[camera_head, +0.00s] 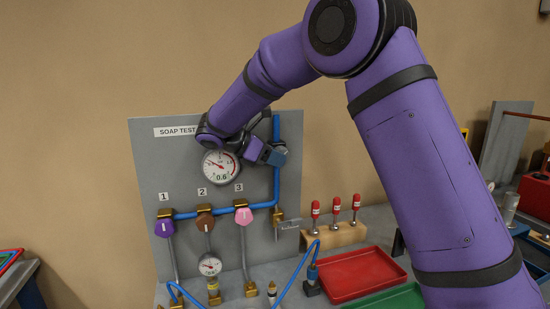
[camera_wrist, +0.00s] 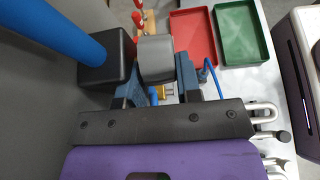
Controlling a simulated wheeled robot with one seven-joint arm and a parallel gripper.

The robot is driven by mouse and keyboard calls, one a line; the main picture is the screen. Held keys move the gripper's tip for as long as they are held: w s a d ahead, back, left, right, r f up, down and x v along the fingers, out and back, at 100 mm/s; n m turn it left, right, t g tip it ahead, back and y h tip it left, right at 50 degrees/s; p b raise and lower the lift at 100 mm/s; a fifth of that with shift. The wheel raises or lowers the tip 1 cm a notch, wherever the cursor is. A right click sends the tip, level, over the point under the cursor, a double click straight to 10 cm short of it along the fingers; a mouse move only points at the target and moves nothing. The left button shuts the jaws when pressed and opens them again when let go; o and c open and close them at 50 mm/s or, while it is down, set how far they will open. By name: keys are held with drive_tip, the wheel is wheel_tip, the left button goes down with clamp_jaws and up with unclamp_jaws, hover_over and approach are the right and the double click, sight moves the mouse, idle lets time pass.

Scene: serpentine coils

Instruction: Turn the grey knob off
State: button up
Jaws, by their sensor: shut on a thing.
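The grey knob (camera_wrist: 156,57) shows in the wrist view between the two blue fingers of my gripper (camera_wrist: 162,78), beside a black block (camera_wrist: 108,62) on the thick blue pipe (camera_wrist: 50,30). My gripper is shut on the knob. In the head view my gripper (camera_head: 272,154) is at the upper right of the grey panel (camera_head: 150,150), at the vertical blue pipe (camera_head: 277,190). There my gripper and wrist hide most of the knob, so its angle is hard to tell.
A large gauge (camera_head: 220,166) sits left of my gripper. Below are purple (camera_head: 164,228), brown (camera_head: 204,222) and pink (camera_head: 243,216) knobs. Red-handled tools (camera_head: 336,205) stand in a wooden block. A red tray (camera_head: 350,275) and a green tray (camera_head: 390,298) lie on the bench.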

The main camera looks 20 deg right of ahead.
drive_tip(key=o, duration=0.9)
drive_tip(key=v, duration=1.1)
drive_tip(key=shift+f, duration=0.1)
